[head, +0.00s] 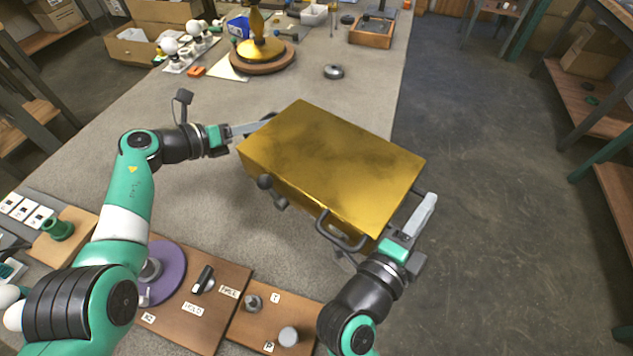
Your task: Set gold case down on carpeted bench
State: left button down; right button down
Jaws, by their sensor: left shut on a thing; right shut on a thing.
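The gold case (333,160) is a closed, brassy box with a dark handle on its near side. It sits at an angle over the right part of the carpeted bench (205,122). Its right corner reaches past the bench's right edge. My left gripper (252,128) is shut at the case's left end. My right gripper (415,212) is shut at its right end, near the near-right corner. The fingertips are partly hidden by the case. I cannot tell whether the underside touches the bench.
Wooden boards with labelled parts (195,290) lie at the near left. A gold lamp part on a round wooden base (262,58), a small grey disc (333,72) and a wooden tray (371,36) stand further back. Carpet is clear behind and left of the case.

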pick_arm(q)
jog(key=shift+s+d, duration=0.1)
jog(key=shift+d, duration=0.25)
pick_arm(e)
jog(key=shift+a, duration=0.15)
